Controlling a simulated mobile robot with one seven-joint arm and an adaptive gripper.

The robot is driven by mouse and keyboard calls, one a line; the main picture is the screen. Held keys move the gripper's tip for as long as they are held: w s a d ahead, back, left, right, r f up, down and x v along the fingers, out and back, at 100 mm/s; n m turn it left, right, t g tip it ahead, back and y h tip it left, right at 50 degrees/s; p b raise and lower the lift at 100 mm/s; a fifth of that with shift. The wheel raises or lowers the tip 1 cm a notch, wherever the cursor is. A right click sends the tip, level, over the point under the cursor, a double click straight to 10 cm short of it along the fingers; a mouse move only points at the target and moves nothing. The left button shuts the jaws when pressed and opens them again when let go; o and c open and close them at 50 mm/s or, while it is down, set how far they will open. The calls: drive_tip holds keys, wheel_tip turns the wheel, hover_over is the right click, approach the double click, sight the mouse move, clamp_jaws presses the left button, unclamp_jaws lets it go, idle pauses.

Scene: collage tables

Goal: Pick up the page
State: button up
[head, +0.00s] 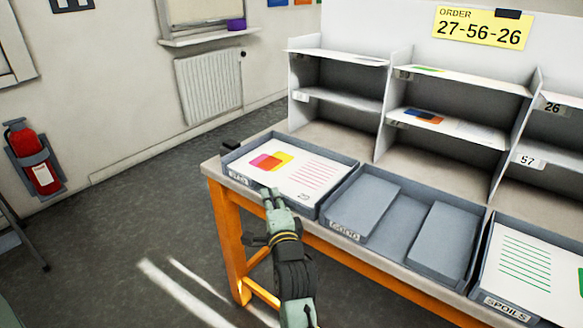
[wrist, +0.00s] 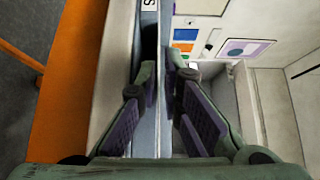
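A white page (head: 303,178) with pink, orange and yellow shapes and pink lines lies in the left tray (head: 229,173) on the table. Another page (head: 527,265), with green lines, lies in the right tray, labelled SPOILS (head: 505,308). My gripper (head: 271,192) is at the front wall of the left tray, by the page's near edge. In the wrist view its fingers (wrist: 153,82) stand apart, with a grey tray wall visible between them and no page between the pads. Whether the fingers touch the wall, I cannot tell.
The middle tray (head: 402,231) holds grey blocks. White shelves (head: 340,92) with a few pages stand behind the trays, under a yellow order sign (head: 482,28) reading 27-56-26. The orange-framed table (head: 228,230) ends at the left, with open floor beyond.

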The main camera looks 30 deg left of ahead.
sight(267, 185)
drive_tip(key=shift+p+x, duration=0.7)
drive_tip(key=shift+x, duration=2.25)
drive_tip(key=shift+f, duration=0.1)
clamp_jaws()
